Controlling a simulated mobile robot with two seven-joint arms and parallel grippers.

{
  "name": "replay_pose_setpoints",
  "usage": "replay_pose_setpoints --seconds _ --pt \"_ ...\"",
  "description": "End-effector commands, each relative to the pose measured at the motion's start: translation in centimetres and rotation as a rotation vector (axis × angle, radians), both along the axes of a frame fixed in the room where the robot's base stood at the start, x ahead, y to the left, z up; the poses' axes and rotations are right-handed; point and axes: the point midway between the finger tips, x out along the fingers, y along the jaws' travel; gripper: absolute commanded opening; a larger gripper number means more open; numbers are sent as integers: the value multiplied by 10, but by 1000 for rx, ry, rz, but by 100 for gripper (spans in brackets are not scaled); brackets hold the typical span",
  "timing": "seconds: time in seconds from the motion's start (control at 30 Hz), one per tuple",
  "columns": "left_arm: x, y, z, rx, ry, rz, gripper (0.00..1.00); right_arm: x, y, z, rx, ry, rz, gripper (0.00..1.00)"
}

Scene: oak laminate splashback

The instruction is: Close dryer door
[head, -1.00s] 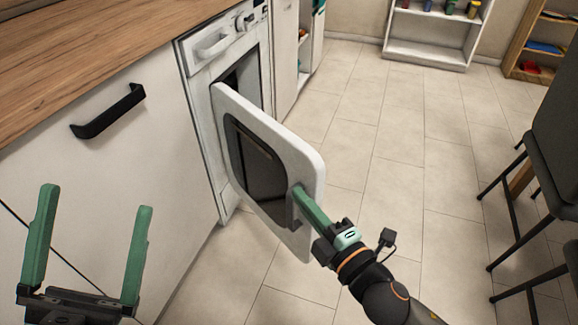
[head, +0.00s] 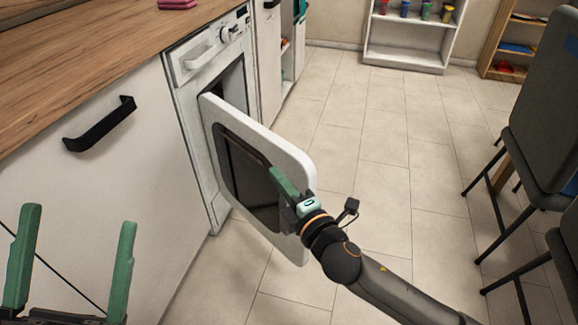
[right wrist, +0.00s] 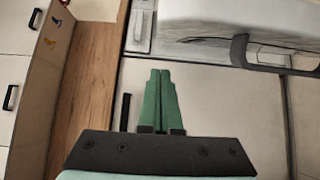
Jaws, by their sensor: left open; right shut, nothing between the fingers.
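The white dryer door (head: 292,157) stands open in the head view, swung out from the dryer (head: 190,62) under the wooden counter. Its dark inner panel (head: 238,165) faces me. My right gripper (head: 275,172) is shut and empty, in front of the inner side of the door near its free edge; I cannot tell whether it touches the door. In the right wrist view, its green fingers (right wrist: 160,75) are together, and a white rounded part, likely the door (right wrist: 250,18), shows at upper right. My left gripper (head: 72,270) is open and empty at lower left, before the white cabinet front.
A white cabinet drawer with a black handle (head: 100,125) is left of the dryer. Dark chairs (head: 545,110) stand at right. A white shelf (head: 408,50) stands at the back. The tiled floor (head: 380,150) between is clear.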

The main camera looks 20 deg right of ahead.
Motion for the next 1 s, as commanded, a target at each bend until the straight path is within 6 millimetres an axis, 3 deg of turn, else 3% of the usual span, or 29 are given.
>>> replay_pose_setpoints --seconds 0.1,0.3,1.0 --pt "0 -1 -5 -5 6 -5 100 19 4 0 -1 -3 -1 0" --pt "0 -1 -13 -10 15 -14 100 29 -25 -2 -4 0 -2 0" --pt "0 -3 -13 -2 12 -23 100 36 -41 0 -3 0 14 0"
